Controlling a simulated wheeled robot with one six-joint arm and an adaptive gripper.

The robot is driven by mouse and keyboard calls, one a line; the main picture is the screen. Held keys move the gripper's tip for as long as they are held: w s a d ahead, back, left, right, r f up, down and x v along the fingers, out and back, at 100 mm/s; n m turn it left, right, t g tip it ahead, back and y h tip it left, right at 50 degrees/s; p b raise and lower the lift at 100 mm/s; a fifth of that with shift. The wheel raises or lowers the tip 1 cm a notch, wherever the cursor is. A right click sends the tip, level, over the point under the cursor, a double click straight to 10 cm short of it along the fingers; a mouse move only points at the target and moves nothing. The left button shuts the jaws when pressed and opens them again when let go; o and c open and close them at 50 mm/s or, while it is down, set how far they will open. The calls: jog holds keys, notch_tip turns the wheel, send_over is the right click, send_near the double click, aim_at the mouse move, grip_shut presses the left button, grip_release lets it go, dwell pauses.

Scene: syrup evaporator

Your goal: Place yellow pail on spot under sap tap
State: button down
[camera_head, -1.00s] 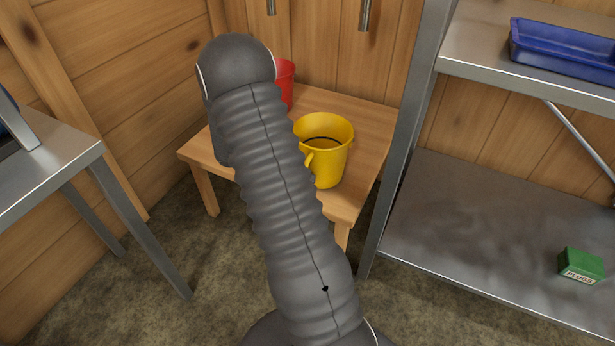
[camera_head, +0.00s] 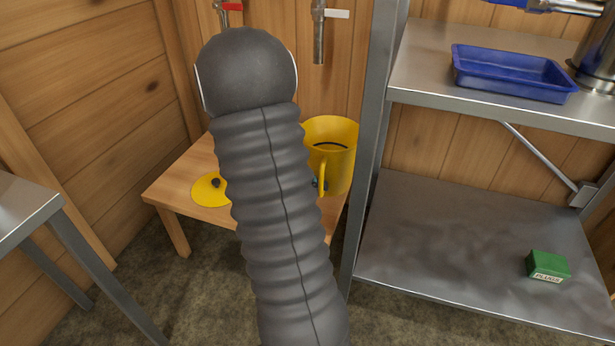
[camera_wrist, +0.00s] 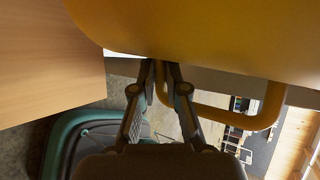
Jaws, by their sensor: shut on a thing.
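The yellow pail (camera_head: 338,150) is upright above the right part of the small wooden table, partly behind my arm. I cannot tell whether its base touches the table. My gripper (camera_wrist: 161,68) is shut on the pail's handle, and the pail's yellow side (camera_wrist: 210,35) fills the top of the wrist view. In the head view most of my gripper is hidden by my arm. A metal tap with a white lever (camera_head: 318,35) is on the wall behind the table. A flat yellow disc (camera_head: 207,192) with a dark centre lies on the table at left.
A second tap with a red lever (camera_head: 228,8) is left of the white one. A metal shelf rack stands close at right, with a blue tray (camera_head: 512,75) above and a green box (camera_head: 547,265) below. Its upright (camera_head: 375,130) is near the pail. A metal table (camera_head: 25,205) stands at left.

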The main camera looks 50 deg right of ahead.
aim_at(346, 143)
jog(key=shift+n+t+h, duration=0.3)
jog(key=shift+n+t, duration=0.4)
jog(key=w+d, duration=0.1)
jog(key=d, duration=0.2)
jog(key=w+d, duration=0.1)
jog(key=d, duration=0.2)
jog(key=w+d, duration=0.1)
jog(key=d, duration=0.3)
jog(key=shift+w+f+b, duration=0.25)
jog(key=shift+w+b, duration=0.1)
jog(key=w+d+n+t+h, duration=0.1)
jog(key=w+d+n+t, duration=0.1)
jog(key=d, duration=0.9)
jog(key=shift+w+a+f+b, duration=0.2)
jog(key=shift+w+a+f, duration=0.25)
jog(key=shift+w+f, duration=1.35)
jog(key=shift+w+a+f+b, duration=0.25)
jog(key=shift+w+a+f, duration=0.25)
jog(key=shift+w+f, duration=1.25)
jog(key=shift+w+a+f+b, duration=0.2)
jog(key=shift+w+a+f, duration=0.25)
jog(key=shift+w+f, duration=1.35)
jog(key=shift+w+r, duration=0.25)
jog(key=shift+r, duration=0.05)
jog(key=c, duration=1.2)
grip_release()
jog(key=shift+f, duration=0.15)
jog(key=shift+c, duration=0.2)
jog(key=shift+o, duration=0.2)
